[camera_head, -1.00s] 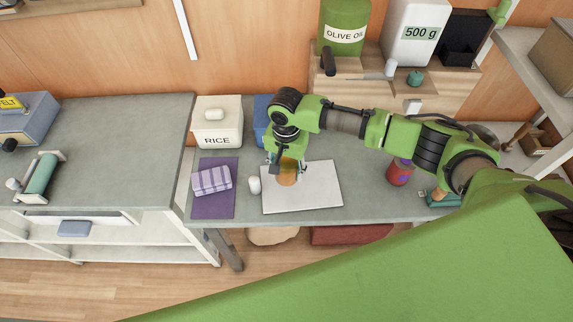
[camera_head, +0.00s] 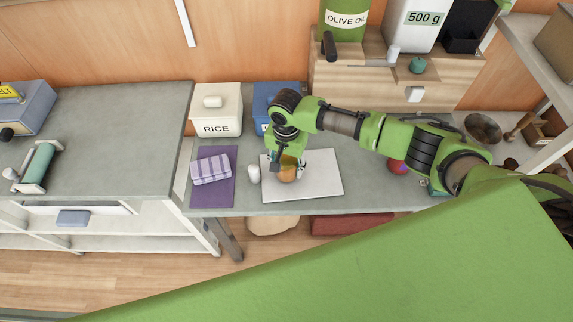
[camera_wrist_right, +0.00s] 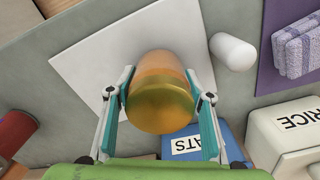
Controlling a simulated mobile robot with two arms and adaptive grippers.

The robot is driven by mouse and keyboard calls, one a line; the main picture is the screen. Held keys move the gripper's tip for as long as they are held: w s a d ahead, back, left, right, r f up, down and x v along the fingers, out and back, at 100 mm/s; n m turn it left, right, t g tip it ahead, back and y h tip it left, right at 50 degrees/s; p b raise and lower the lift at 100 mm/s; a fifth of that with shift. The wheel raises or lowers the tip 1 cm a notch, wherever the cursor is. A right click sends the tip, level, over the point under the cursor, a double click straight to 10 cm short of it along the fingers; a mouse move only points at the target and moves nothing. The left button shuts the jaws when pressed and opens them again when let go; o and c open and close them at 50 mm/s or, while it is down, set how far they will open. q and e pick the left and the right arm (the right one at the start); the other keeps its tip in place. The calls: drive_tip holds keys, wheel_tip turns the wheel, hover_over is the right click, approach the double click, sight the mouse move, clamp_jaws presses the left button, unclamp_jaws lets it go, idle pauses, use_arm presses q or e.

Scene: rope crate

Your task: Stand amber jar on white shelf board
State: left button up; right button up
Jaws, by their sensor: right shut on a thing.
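The amber jar (camera_head: 287,174) is over the white shelf board (camera_head: 322,177), towards its left part. In the right wrist view the jar (camera_wrist_right: 158,70) has a gold lid facing the camera, and the board (camera_wrist_right: 88,60) lies behind it. My right gripper (camera_head: 287,168) comes down from above. Its two teal fingers (camera_wrist_right: 160,98) press on both sides of the jar. I cannot tell whether the jar's base touches the board. My left gripper is not in view.
A small white cylinder (camera_head: 254,174) stands just left of the board. Further left, a striped cloth (camera_head: 211,169) lies on a purple mat (camera_head: 213,195). The rice box (camera_head: 216,110) and a blue box (camera_head: 266,103) stand behind. A red jar (camera_head: 397,167) is to the right.

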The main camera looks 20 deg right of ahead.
drive_tip(key=shift+f, duration=0.4)
drive_tip(key=o, duration=1.5)
wheel_tip(320, 180, up, 12)
drive_tip(key=shift+f, duration=0.1)
